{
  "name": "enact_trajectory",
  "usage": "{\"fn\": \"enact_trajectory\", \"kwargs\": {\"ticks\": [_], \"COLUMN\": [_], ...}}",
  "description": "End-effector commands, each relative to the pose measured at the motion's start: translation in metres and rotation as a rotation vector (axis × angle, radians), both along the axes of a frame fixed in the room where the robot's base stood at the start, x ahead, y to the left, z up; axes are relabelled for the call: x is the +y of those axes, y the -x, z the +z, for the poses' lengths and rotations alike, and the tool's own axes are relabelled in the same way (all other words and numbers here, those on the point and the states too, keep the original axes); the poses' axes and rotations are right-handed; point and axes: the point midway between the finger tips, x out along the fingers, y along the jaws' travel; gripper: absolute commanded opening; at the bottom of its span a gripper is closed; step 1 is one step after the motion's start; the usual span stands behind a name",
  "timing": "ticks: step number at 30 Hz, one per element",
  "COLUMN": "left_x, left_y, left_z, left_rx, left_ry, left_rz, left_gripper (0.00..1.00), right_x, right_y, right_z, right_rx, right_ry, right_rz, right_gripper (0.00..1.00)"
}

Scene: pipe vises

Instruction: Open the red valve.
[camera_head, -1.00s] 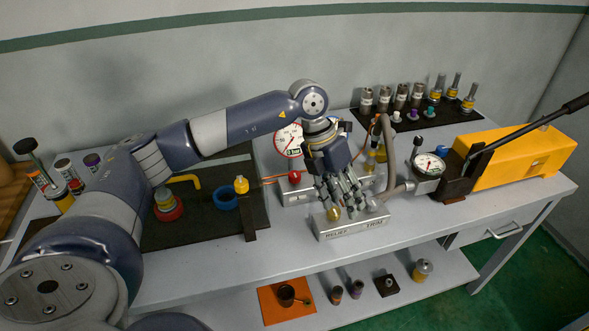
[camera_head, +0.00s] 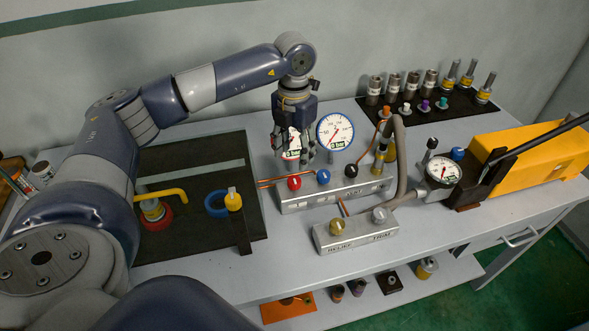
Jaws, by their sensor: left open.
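The red valve (camera_head: 294,183) is a small round red knob at the left end of a grey metal manifold block (camera_head: 330,195) on the bench. A blue knob (camera_head: 323,177) and a black knob (camera_head: 351,171) sit to its right on the same block. My left gripper (camera_head: 295,158) points down with its fingers spread, just above and behind the red knob in the picture. Nothing shows between the fingers, and the knob looks untouched, though the depth gap is hard to judge. The gripper partly covers the left white gauge (camera_head: 291,142). My right gripper is out of view.
A second gauge (camera_head: 335,131) stands behind the blue knob. A relief/trim block (camera_head: 355,237) with brass and silver knobs is in front. A grey hose (camera_head: 402,155) arches at the right, near a yellow pump (camera_head: 535,160). A dark mat (camera_head: 190,165) lies left.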

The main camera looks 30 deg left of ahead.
Motion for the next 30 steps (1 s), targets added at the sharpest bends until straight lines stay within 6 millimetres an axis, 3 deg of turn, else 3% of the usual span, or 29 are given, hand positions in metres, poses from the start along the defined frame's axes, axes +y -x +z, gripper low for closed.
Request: {"fn": "enact_trajectory", "kwargs": {"ticks": [9,16,21,26,30], "left_x": [0.0,0.0,0.0,0.0,0.0], "left_y": [0.002,0.001,0.0,0.0,0.001], "left_z": [-0.058,-0.083,-0.087,-0.087,-0.087], "left_rx": [0.004,0.001,-0.001,0.0,0.0], "left_ry": [0.0,0.001,0.001,0.001,0.001], "left_rz": [0.001,0.0,-0.001,-0.001,0.0], "left_gripper": [0.49,0.49,0.49,0.49,0.17], "right_x": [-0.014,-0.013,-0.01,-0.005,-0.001], "right_y": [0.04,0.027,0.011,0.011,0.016], "right_z": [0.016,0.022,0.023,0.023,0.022], "right_rx": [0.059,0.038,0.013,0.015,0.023], "right_ry": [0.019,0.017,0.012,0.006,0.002], "right_rz": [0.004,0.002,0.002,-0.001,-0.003], "right_gripper": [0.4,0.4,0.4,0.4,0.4]}}
